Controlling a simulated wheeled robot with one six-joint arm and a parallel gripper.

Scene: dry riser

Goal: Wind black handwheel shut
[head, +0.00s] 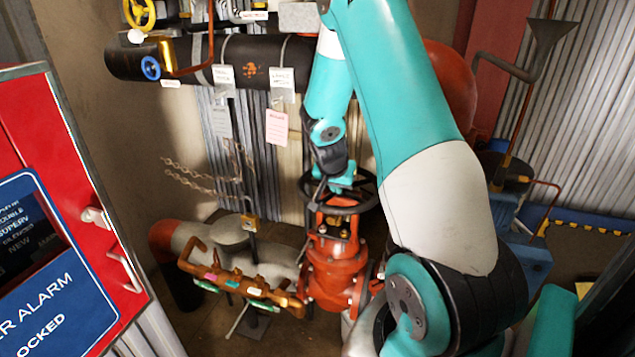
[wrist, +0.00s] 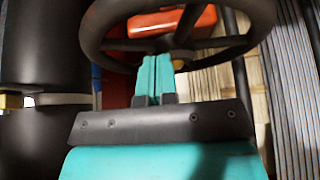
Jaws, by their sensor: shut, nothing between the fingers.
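The black handwheel (head: 371,190) sits on top of a red valve (head: 335,262) in the middle of the head view. My gripper (head: 343,184) is down at the wheel, over its ring. In the wrist view the wheel's thick black rim (wrist: 97,22) and spokes fill the top. My teal fingers (wrist: 154,62) are shut together with nothing between them and overlap the near part of the rim in the picture. I cannot tell whether they touch the rim or a spoke. My arm hides what lies right behind the wheel in the head view.
A dark horizontal pipe (head: 245,62) with hanging tags, a blue wheel (head: 150,67) and a yellow wheel (head: 139,12) is at upper left. Chains (head: 200,178) hang left of the valve. A bronze manifold (head: 240,277) stands close left. A red alarm cabinet (head: 60,120) fills the left edge.

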